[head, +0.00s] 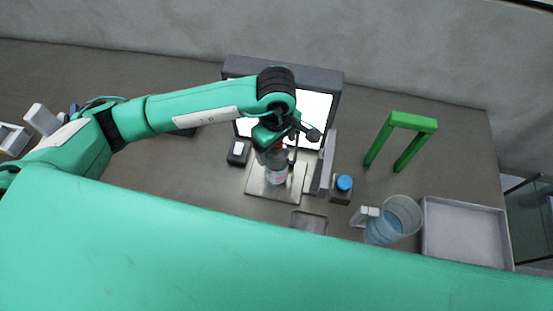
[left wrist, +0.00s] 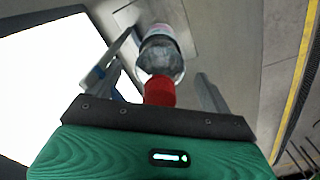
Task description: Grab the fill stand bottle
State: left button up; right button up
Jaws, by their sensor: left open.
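The fill stand bottle (head: 277,174) is clear with a pinkish-white label and stands on the pale plate (head: 258,190) of the fill stand, in front of the bright panel. In the left wrist view the bottle (left wrist: 160,55) shows its red cap (left wrist: 160,91) toward me. My left gripper (head: 284,152) is open at the top of the bottle. In the left wrist view its fingers lie on either side of the bottle and cap, with gaps visible. The gripper hides part of the bottle's top in the head view. My right gripper is not in view.
A grey upright (head: 327,162) and a blue-capped item (head: 344,184) stand just right of the bottle. Further right are a jug of blue liquid (head: 393,220), a green arch (head: 408,124) and a grey tray (head: 463,235). A small dark box (head: 238,153) is left.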

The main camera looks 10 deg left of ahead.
pick_arm(q)
jog(key=shift+f, duration=0.2)
grip_shut()
dwell(0.3)
jog(key=shift+r, duration=0.1)
